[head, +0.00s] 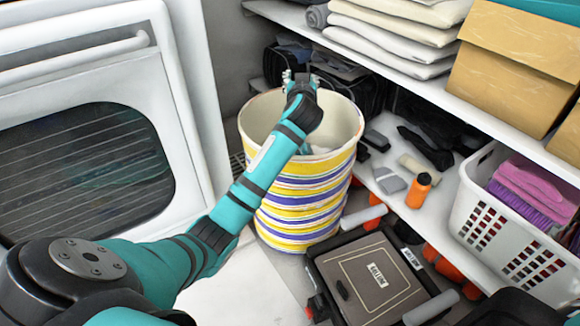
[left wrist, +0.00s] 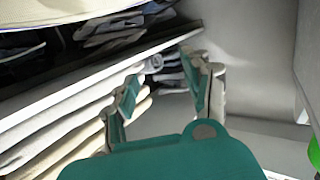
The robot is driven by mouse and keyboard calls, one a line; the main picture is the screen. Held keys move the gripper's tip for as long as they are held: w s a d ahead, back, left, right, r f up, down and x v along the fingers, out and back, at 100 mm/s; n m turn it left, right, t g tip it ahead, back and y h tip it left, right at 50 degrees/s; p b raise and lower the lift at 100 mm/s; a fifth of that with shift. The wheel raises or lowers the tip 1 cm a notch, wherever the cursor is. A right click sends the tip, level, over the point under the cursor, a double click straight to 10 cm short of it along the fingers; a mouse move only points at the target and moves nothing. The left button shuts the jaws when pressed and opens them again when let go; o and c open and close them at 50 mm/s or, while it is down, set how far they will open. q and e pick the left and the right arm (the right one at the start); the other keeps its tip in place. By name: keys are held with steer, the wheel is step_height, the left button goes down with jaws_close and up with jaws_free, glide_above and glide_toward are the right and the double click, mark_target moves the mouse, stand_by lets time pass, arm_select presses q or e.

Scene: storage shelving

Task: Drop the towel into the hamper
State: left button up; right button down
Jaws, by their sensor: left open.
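The hamper (head: 300,205) is a round bin with yellow, white and purple stripes and a cream inside. It stands upright on the floor beside the shelving. My left gripper (head: 298,78) is over the hamper's far rim, and my left forearm crosses above the opening. In the left wrist view the gripper's two fingers (left wrist: 160,72) are spread apart with nothing held between them. A small patch of pale bluish cloth (head: 306,149) shows inside the hamper, mostly hidden by my arm and the wall; I cannot tell whether it is the towel. My right gripper is not in view.
A white front-loading machine (head: 75,160) stands at left. The upper shelf holds folded towels (head: 395,35), a rolled towel (head: 317,16) and cardboard boxes (head: 510,55). An orange bottle (head: 418,190) and a white basket (head: 510,235) are on the lower shelf. A dark case (head: 370,275) lies in front.

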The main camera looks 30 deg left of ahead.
arm_select(q)
steer(key=shift+d, duration=0.1)
steer(key=v, duration=1.2)
